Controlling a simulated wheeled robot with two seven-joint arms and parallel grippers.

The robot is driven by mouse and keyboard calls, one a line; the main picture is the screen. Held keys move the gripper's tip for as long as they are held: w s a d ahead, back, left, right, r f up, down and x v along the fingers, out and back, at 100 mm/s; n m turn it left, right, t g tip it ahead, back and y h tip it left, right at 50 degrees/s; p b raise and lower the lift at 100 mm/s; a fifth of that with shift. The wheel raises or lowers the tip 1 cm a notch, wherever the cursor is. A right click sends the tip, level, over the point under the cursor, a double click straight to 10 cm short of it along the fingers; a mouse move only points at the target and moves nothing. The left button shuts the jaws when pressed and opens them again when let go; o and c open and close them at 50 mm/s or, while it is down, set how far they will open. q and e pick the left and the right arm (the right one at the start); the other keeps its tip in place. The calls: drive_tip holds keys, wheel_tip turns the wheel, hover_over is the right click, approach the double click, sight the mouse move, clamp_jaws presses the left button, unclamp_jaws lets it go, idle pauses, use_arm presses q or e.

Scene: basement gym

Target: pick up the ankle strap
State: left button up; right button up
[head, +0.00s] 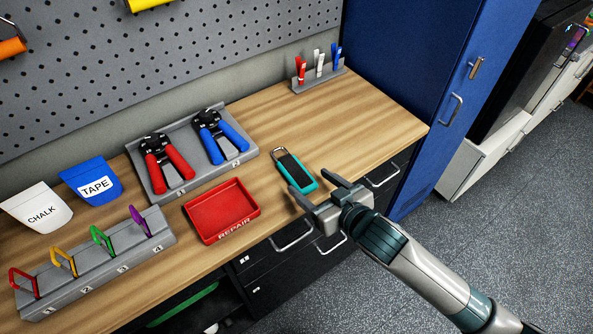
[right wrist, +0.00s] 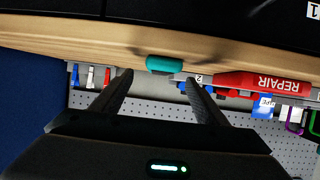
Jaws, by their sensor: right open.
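The ankle strap (head: 304,180) is a teal and black band with a metal ring at its far end. It lies on the wooden workbench near the front edge, right of the red tray. My right gripper (head: 312,186) is open and empty at the bench's front edge, its fingers pointing toward the strap's near end. In the right wrist view the strap's teal end (right wrist: 164,64) shows ahead, between the two open fingertips (right wrist: 159,78) and apart from them. My left gripper is not in view.
The red REPAIR tray (head: 207,237) is left of the strap. Behind it, a grey holder (head: 186,137) carries red-handled and blue-handled grippers. A clip rack (head: 312,83) stands at the back and a blue cabinet (head: 400,50) at right. The wood right of the strap is clear.

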sight(297, 172)
drive_tip(key=shift+w+a+f, duration=0.1)
drive_tip(key=shift+w, duration=0.05)
drive_tip(key=shift+w+a+p, duration=0.5)
drive_tip(key=shift+w+p, duration=0.05)
drive_tip(key=shift+w, duration=0.05)
drive_tip(key=p+x, duration=0.1)
drive_tip(key=x, duration=0.1)
drive_tip(key=shift+w+a+f, duration=0.1)
drive_tip(key=shift+w+a, duration=0.15)
drive_tip(key=shift+w, duration=0.05)
drive_tip(key=shift+w+a+f, duration=0.2)
drive_tip(key=shift+w+f, duration=0.1)
drive_tip(key=shift+w, duration=0.05)
drive_tip(key=c, duration=1.2)
